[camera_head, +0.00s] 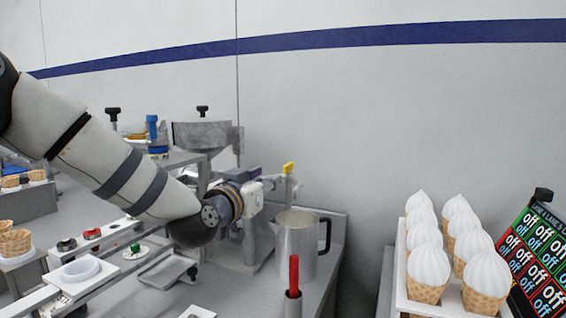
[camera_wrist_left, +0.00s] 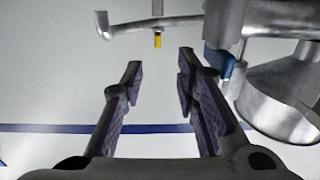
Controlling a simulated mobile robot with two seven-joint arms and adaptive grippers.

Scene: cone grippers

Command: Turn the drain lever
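A small lever with a yellow grip (camera_head: 288,168) stands on the metal pipework beside the machine, behind the steel jug. In the left wrist view its yellow tip (camera_wrist_left: 158,40) shows between and beyond my fingertips, with a gap. My left gripper (camera_head: 270,182) reaches toward it from the left and is close to it. In the left wrist view the two fingers of the left gripper (camera_wrist_left: 159,72) stand apart with nothing between them. The lever's base is partly hidden in the head view. My right gripper is in neither view.
A steel jug (camera_head: 297,245) with a dark handle stands in front of the pipework. A red-handled tool (camera_head: 294,275) stands in a holder nearer me. A metal hopper (camera_head: 202,133) is behind my arm. Ice-cream cones (camera_head: 428,265) fill a rack at right.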

